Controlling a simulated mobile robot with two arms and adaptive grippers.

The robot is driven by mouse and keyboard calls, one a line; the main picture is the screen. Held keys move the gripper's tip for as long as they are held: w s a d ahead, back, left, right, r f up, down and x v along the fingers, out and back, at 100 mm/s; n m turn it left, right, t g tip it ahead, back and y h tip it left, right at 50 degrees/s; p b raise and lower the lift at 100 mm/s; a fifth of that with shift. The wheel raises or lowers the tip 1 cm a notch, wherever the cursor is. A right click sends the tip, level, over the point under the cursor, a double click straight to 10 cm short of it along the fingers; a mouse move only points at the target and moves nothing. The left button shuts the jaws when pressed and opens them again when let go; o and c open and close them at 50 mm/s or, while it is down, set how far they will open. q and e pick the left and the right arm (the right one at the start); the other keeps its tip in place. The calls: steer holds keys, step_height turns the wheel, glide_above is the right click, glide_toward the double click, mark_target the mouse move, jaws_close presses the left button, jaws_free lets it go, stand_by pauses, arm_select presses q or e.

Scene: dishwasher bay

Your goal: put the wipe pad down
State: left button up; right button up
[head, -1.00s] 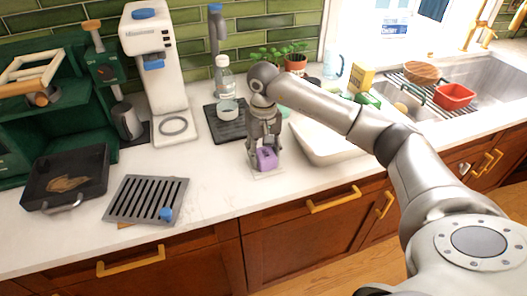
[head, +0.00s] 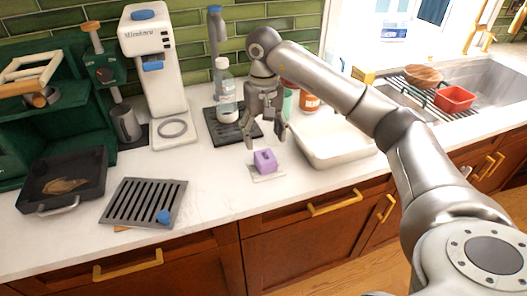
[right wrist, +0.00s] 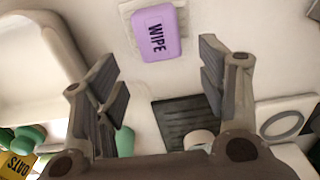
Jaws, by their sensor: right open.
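The wipe pad, a purple block (head: 265,160) on a pale square base (head: 268,177), rests on the white counter near its front edge. In the right wrist view the purple block (right wrist: 159,33) shows the word WIPE and lies beyond the fingertips. My right gripper (head: 266,144) is open and empty, raised above and behind the pad, apart from it. Its two spread fingers show in the right wrist view (right wrist: 165,75). My left gripper is not in view.
A white basin (head: 335,158) stands right of the pad. A dark ribbed mat (head: 222,133) with a bottle (head: 226,95) is behind, left of the gripper. A slotted grey tray (head: 130,205) lies left. Counter between tray and pad is clear.

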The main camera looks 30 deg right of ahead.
mark_target(263, 152)
steer(key=shift+r, duration=2.4)
